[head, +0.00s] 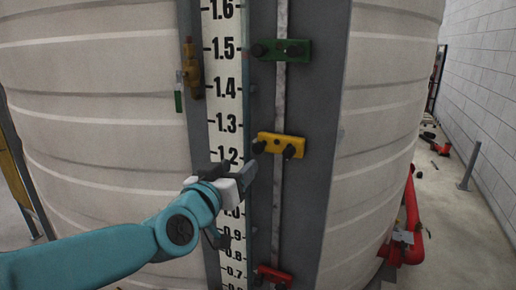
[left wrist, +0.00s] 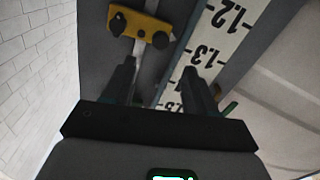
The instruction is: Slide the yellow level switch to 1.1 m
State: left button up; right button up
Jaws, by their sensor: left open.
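The yellow level switch (head: 282,144) is a short bar with two black knobs on a pale vertical rail, right of the white scale (head: 226,110). In the head view it sits at a height between the 1.2 and 1.3 marks. My left gripper (head: 236,174) is open and empty, below and left of the switch, in front of the scale around 1.1, covering that mark. In the left wrist view the yellow switch (left wrist: 144,25) is at the top, beyond the open fingers (left wrist: 160,82) and apart from them. My right gripper is not in view.
A green switch (head: 285,50) is higher on the same rail, and a red one (head: 272,276) is lower. A brass valve (head: 192,72) is left of the scale. The pale ribbed tank (head: 100,90) stands behind. Red pipe (head: 412,225) is at the right.

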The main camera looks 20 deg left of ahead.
aim_at(257, 151)
pick_arm(q)
jog(key=w+p, duration=0.2)
jog(key=w, duration=1)
jog(key=shift+a, duration=0.15)
grip_shut()
jog(key=shift+f, duration=0.2)
